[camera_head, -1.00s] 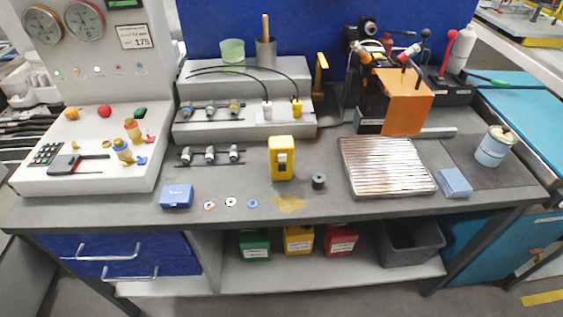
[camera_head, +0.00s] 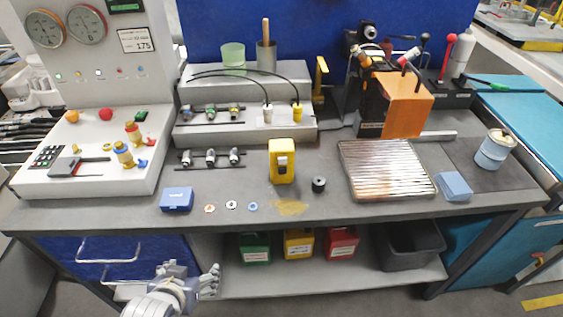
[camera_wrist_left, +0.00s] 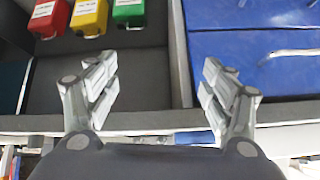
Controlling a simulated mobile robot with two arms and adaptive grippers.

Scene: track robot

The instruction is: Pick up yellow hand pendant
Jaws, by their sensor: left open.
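The yellow hand pendant (camera_head: 282,161) stands on the grey workbench in the head view, near the middle, with a grey part on its front. My left gripper (camera_head: 212,283) is low at the bottom of the head view, in front of the bench and below its top, to the left of the pendant and apart from it. In the left wrist view its two fingers (camera_wrist_left: 158,95) are spread wide with nothing between them. The pendant does not show in the left wrist view. My right gripper is not in view.
A blue box (camera_head: 177,199), several small rings and a black cylinder (camera_head: 319,184) lie near the pendant. A ribbed metal plate (camera_head: 386,169) is to its right. Green, yellow and red bins (camera_head: 341,243) sit on the lower shelf. The workbench (camera_head: 330,212) front edge is mostly clear.

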